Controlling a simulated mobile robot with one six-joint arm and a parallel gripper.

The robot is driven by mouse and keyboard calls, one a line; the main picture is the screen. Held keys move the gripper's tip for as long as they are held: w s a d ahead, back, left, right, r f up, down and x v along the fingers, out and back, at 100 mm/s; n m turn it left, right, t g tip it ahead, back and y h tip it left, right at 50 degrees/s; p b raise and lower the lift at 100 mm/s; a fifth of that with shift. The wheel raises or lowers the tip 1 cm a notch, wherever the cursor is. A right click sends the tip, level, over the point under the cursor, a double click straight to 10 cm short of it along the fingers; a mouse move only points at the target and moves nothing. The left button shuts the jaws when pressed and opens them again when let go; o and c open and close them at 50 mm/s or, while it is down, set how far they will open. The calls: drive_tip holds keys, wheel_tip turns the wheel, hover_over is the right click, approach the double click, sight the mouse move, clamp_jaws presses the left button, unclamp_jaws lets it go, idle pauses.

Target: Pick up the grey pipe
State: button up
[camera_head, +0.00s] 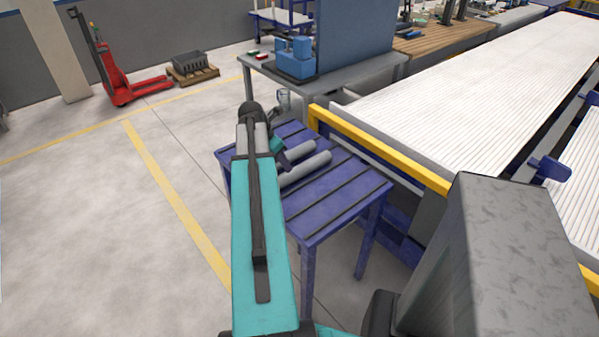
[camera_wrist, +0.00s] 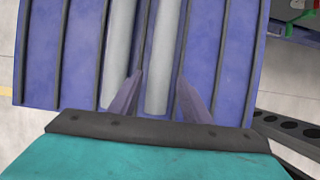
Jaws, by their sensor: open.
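Two grey pipes lie side by side on a blue slatted table (camera_head: 335,203). The nearer one (camera_head: 306,169) and the farther one (camera_head: 299,152) show partly in the head view. In the wrist view one pipe (camera_wrist: 165,45) runs up between the two fingers of my gripper (camera_wrist: 160,78). The other pipe (camera_wrist: 119,50) lies just left of it, outside the left finger. My gripper is open, with a finger on each side of the one pipe. I cannot tell whether the fingers touch it. In the head view my arm hides part of the table and the pipe ends.
A conveyor (camera_head: 480,85) with a yellow rail (camera_head: 380,150) runs along the table's right side. A grey workbench (camera_head: 335,80) with a blue machine (camera_head: 294,58) stands behind. A red pallet jack (camera_head: 120,88) is far left. The floor at left is clear.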

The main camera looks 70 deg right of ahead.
sight(284, 174)
drive_tip(key=shift+x, duration=1.75)
drive_tip(key=shift+p+x, duration=0.8)
drive_tip(key=shift+x, duration=1.8)
drive_tip(key=shift+c, duration=0.2)
drive_tip(key=c, duration=0.8)
